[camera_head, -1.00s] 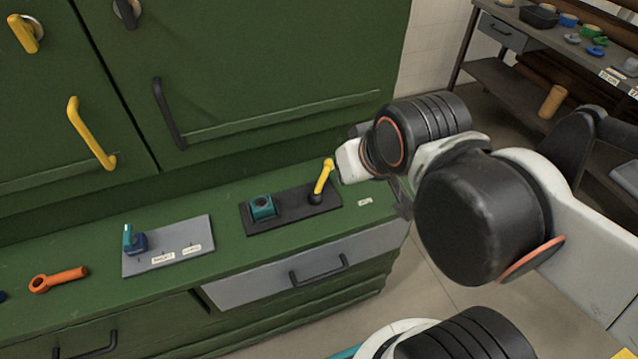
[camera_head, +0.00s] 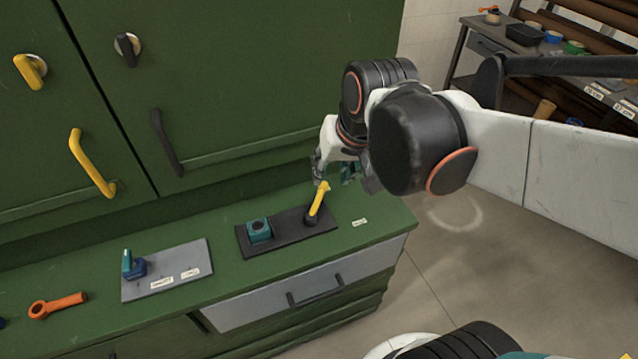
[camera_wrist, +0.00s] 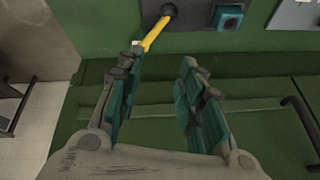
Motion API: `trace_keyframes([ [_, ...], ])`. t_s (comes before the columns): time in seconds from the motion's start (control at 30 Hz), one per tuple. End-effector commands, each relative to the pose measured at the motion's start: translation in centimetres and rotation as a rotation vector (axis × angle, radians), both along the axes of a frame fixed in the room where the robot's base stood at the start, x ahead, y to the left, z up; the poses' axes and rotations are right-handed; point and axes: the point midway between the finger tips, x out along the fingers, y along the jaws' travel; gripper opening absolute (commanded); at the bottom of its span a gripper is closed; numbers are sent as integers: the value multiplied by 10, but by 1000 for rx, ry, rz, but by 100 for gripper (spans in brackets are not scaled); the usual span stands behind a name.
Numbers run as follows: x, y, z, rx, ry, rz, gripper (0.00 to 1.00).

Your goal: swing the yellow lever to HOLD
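The yellow lever (camera_head: 318,201) rises from a dark pivot on a black plate (camera_head: 290,232) on the green counter, leaning up and slightly right in the head view. In the wrist view the yellow lever (camera_wrist: 153,36) slants down and left from its pivot toward my left finger. My gripper (camera_wrist: 155,98) is open with nothing between its teal pads. The lever's end lies close by the left fingertip; I cannot tell if they touch. In the head view my gripper is behind the lever, partly hidden by my arm. No HOLD mark is readable.
A teal square block (camera_head: 259,230) sits on the same plate, left of the lever. A grey plate (camera_head: 165,270) with a teal-and-blue lever and an orange ring-ended tool (camera_head: 58,305) lie further left. Green cabinet doors (camera_head: 240,80) stand behind. A small label (camera_head: 360,222) lies right.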

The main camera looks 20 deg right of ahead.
Motion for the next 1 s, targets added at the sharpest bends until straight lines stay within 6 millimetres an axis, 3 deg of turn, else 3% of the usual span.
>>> trace_keyframes([
  [0.17,32,-11,-2,73,97,-120,34],
  [0.5,78,-33,-32,192,274,-333,34],
  [0.87,90,-41,-56,230,340,-409,34],
  [1.0,92,-38,-74,230,340,-408,34],
])
